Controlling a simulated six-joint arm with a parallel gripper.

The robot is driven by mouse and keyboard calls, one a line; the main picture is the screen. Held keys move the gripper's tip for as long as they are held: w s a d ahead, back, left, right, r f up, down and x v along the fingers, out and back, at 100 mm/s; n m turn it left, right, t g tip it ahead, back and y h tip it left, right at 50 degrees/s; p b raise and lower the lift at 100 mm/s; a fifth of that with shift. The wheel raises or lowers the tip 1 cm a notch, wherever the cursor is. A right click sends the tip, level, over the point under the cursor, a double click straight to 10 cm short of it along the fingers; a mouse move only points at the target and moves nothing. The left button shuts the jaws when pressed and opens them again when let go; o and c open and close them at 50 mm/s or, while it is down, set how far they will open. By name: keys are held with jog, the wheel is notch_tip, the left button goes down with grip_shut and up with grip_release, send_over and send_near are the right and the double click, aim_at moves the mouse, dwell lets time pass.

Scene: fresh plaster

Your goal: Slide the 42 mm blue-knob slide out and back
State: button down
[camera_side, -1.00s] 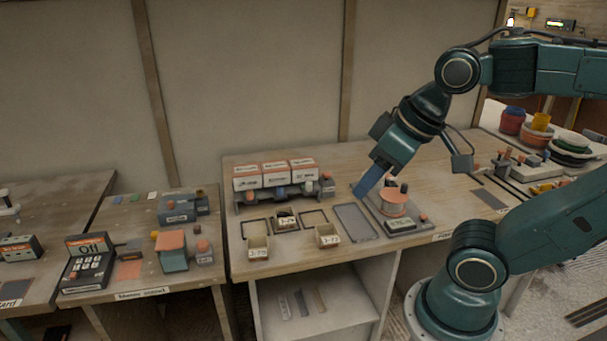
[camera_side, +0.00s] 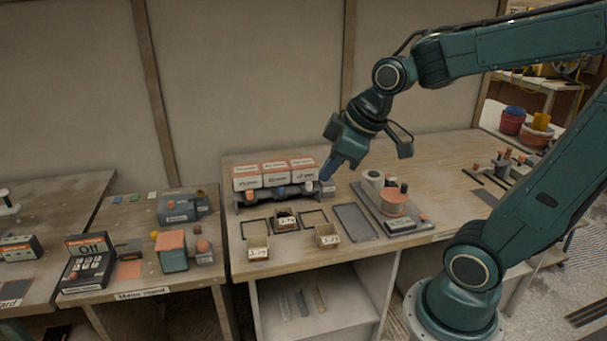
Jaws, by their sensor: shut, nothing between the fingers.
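A rack (camera_side: 240,203) on the middle bench holds a row of three white boxes with orange tops. The middle box (camera_side: 275,176) seems to be labelled 42 mm, but the print is blurred. Small knobs line the rack's front below the boxes. One below the middle box looks blue (camera_side: 281,190).
Small trays marked with labels (camera_side: 258,254) and dark frames (camera_side: 313,217) lie before the rack. A grey panel (camera_side: 355,222) and a station with an orange-topped drum (camera_side: 394,204) stand to the right. Free bench lies behind that station.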

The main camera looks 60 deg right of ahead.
jog(key=w+d+f+n+t, duration=0.1)
jog(key=w+d+f+n, duration=0.2)
jog(key=w+d+f, duration=0.3)
jog(key=w+d+f+n, duration=0.3)
jog(key=w+d+f, duration=0.2)
jog(key=d, duration=0.5)
notch_tip(320, 180, down, 2)
jog(key=shift+w+f+t+y, duration=0.2)
jog(key=shift+w+t+y, duration=0.1)
jog(key=shift+w+t, duration=0.1)
jog(key=shift+w+f, duration=0.1)
jog(key=shift+f, duration=0.05)
send_near(279, 198)
jog(key=a+f, duration=0.1)
jog(key=f, duration=0.1)
jog(key=a+f, duration=0.1)
jog(key=shift+s+a+f, duration=0.3)
jog(key=shift+s+f, duration=0.1)
jog(key=shift+w+d+f, duration=0.1)
jog(key=shift+w+d, duration=0.45)
jog(key=shift+w, duration=0.4)
jog(key=shift+w+d+f, duration=0.1)
jog(key=shift+w+d, duration=0.45)
jog(key=shift+w, duration=0.35)
